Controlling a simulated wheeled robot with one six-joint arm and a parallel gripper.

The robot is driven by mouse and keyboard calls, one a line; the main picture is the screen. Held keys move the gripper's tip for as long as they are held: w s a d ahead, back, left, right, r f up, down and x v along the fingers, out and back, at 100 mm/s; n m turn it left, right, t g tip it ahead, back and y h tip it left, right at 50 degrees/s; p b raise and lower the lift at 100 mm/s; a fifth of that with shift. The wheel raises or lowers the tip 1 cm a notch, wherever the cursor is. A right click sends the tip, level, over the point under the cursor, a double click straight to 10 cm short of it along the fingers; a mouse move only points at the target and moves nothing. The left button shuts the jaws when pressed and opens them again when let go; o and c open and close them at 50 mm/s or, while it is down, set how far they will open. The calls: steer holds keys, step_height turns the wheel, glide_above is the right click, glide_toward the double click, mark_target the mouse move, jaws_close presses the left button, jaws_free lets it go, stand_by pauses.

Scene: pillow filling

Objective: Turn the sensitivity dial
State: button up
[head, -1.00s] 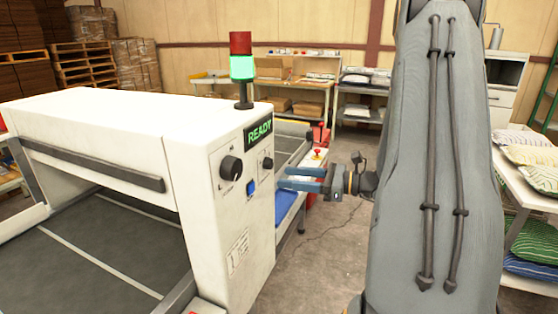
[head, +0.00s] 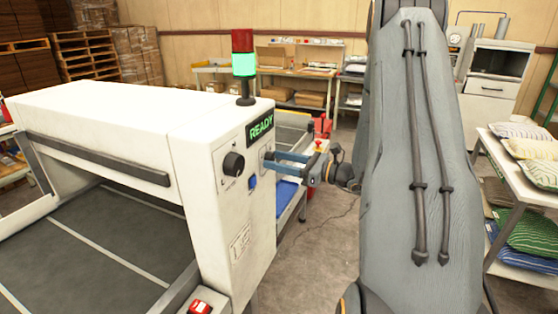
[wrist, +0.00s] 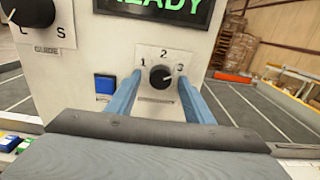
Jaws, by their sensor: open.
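The sensitivity dial (wrist: 161,76) is a small black knob on the white machine's panel, with marks 1, 2 and 3 around it. In the wrist view its white pointer line is turned to the right, toward the 3 side. My gripper (wrist: 159,80) is open, with one blue finger on each side of the dial. I cannot tell whether the fingers touch it. In the head view my gripper (head: 273,161) reaches the panel from the right, and its fingers largely hide the small dial.
A larger black guide knob (head: 233,163) and a blue button (head: 252,182) sit left of the dial. A green READY display (head: 260,128) is above. The white machine (head: 190,130) fills the left. A table with pillows (head: 525,140) stands at right.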

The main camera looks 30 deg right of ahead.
steer(key=shift+c, duration=0.2)
steer(key=c, duration=1)
